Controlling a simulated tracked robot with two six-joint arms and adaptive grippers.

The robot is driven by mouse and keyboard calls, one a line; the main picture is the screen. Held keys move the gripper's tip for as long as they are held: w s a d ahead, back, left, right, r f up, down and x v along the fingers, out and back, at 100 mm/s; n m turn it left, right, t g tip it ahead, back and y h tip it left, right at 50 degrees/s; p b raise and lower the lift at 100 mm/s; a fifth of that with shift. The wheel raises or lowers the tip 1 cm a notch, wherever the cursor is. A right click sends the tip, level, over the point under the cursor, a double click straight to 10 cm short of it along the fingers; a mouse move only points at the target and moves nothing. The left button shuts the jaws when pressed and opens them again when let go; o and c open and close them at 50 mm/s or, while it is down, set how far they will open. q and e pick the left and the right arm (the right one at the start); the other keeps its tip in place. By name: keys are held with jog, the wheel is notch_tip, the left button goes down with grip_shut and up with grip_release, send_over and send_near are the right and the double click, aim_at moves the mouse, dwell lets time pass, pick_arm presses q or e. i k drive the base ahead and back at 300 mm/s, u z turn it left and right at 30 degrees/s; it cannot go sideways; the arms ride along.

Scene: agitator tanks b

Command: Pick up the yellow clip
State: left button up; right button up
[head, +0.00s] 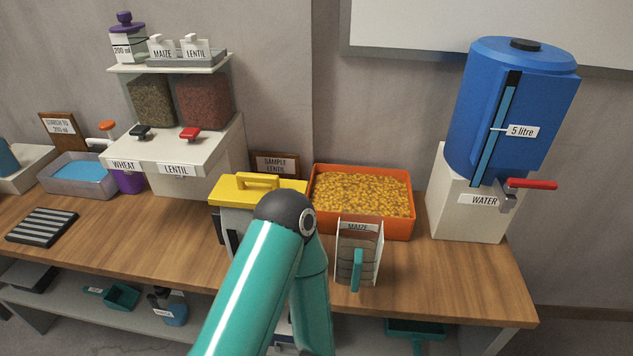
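I cannot make out a separate yellow clip in the head view. The one plainly yellow fitting is a yellow lid with a raised handle (257,182), on top of a pale box on the wooden bench. A teal arm of mine rises from the bottom edge to a dark elbow joint in front of this box and bends back down. It hides much of the box and the bench in front of it. Neither gripper shows in the frame.
An orange tray of yellow grain (410,233) and a clear MAIZE holder (371,252) stand right of the box. A blue water tank (480,110) with a red-handled tap is at the right. WHEAT and LENTIL dispensers (215,150) stand behind left.

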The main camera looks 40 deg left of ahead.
aim_at(243, 190)
jog(key=u, duration=0.7)
jog(key=i, duration=0.1)
jog(key=z, duration=1.6)
jog(key=k, duration=1.65)
jog(key=u, duration=0.95)
jog(key=i, duration=0.65)
jog(key=u, duration=0.05)
